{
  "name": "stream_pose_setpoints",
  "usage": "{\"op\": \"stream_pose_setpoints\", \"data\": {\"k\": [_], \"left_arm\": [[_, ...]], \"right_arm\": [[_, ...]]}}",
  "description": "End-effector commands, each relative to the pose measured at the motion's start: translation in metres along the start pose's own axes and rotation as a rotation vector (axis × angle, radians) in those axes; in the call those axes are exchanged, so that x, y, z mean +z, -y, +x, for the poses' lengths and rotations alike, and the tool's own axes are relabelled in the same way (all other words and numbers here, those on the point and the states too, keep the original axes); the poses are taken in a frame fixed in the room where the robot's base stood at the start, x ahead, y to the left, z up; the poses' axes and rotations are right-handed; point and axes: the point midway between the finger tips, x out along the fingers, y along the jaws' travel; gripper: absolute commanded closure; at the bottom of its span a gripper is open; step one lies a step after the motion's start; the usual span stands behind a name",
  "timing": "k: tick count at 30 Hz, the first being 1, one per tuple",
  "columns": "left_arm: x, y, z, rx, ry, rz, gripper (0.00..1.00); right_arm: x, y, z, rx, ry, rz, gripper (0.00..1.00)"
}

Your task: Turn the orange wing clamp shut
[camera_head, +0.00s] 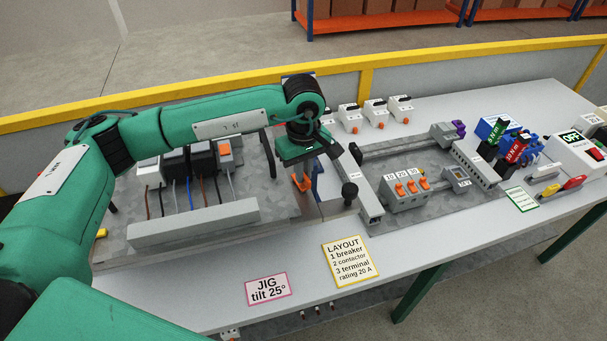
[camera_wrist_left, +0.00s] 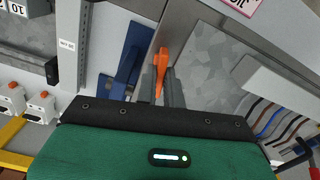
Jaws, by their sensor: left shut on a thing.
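The orange wing clamp (camera_head: 302,184) shows just below my left gripper in the head view, at the right edge of the tilted grey jig plate (camera_head: 265,213). In the left wrist view the orange wing clamp (camera_wrist_left: 161,68) points up the picture from between the fingers. My left gripper (camera_head: 301,171) points down over it and is shut on it; its fingers (camera_wrist_left: 163,92) show partly in the wrist view. The gripper body hides the clamp's near end there. A blue piece (camera_wrist_left: 126,62) stands beside the clamp. My right gripper is not in view.
Grey devices with wires (camera_head: 200,160) stand on the jig plate, left of the clamp. A black knob (camera_head: 349,191) and a grey rail (camera_head: 367,195) stand close on the right. A block with orange switches (camera_head: 405,192) lies further right. The table front holds flat labels (camera_head: 350,261).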

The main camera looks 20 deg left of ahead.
Motion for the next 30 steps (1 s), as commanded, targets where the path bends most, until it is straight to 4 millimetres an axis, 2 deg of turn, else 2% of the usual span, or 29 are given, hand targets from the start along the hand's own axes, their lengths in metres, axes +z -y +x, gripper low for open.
{"op": "stream_pose_setpoints", "data": {"k": [1, 12, 21, 30], "left_arm": [[-0.001, -0.001, 0.006, 0.003, -0.001, -0.031, 1.00], [-0.001, -0.001, 0.008, 0.003, -0.002, -0.362, 1.00], [-0.001, 0.000, 0.007, 0.002, -0.001, -0.648, 1.00], [-0.001, 0.000, 0.005, 0.002, -0.001, -0.931, 1.00]], "right_arm": [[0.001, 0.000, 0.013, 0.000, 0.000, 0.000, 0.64], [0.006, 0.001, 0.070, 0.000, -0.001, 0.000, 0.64], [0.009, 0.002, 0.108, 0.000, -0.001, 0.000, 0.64], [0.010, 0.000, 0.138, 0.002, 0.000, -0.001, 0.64]]}}
